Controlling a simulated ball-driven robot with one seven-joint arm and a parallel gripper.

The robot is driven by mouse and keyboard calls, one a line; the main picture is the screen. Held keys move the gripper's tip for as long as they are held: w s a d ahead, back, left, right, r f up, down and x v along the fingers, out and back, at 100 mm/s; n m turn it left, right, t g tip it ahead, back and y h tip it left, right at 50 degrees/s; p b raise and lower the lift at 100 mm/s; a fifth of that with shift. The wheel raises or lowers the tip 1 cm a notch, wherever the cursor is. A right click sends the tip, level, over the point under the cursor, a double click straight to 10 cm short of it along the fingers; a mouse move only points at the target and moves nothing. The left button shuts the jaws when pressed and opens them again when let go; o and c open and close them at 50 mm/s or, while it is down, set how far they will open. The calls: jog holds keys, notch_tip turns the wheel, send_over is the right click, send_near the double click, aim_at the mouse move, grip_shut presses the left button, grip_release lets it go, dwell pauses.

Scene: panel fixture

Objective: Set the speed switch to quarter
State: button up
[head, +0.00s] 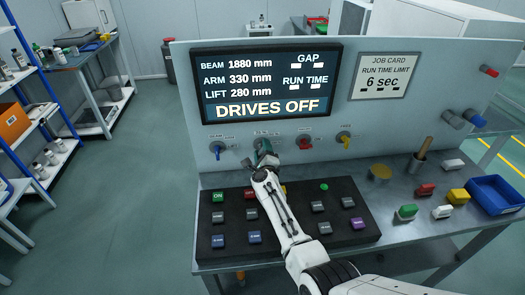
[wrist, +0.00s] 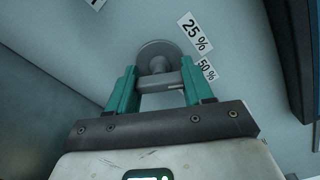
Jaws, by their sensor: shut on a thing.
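My gripper (head: 263,152) is at the panel, at the second knob from the left, and hides most of that knob in the head view. In the wrist view my gripper (wrist: 160,88) has its two teal fingers shut on the grey bar of the speed switch (wrist: 158,62). The round grey base of the switch sits on the panel just beyond the fingers. A 25 % label (wrist: 195,32) is above and right of the switch, and a 50 % label (wrist: 207,70) is to its right. I cannot tell which mark the switch points at.
A blue knob (head: 217,148) is left of my gripper; a red knob (head: 304,141) and a yellow knob (head: 345,137) are right. The display (head: 270,82) above reads DRIVES OFF. A black button board (head: 345,225) lies below my arm. A blue bin (head: 497,197) stands at right.

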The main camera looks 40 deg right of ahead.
jog(key=n, duration=0.6)
jog(key=shift+f, duration=0.1)
dwell(0.6)
jog(key=o, duration=1)
jog(key=shift+o, duration=0.2)
jog(key=shift+a, duration=0.1)
jog(key=p+v, duration=0.5)
jog(key=v, duration=0.4)
jog(key=shift+a, duration=0.1)
jog(key=shift+v, duration=0.8)
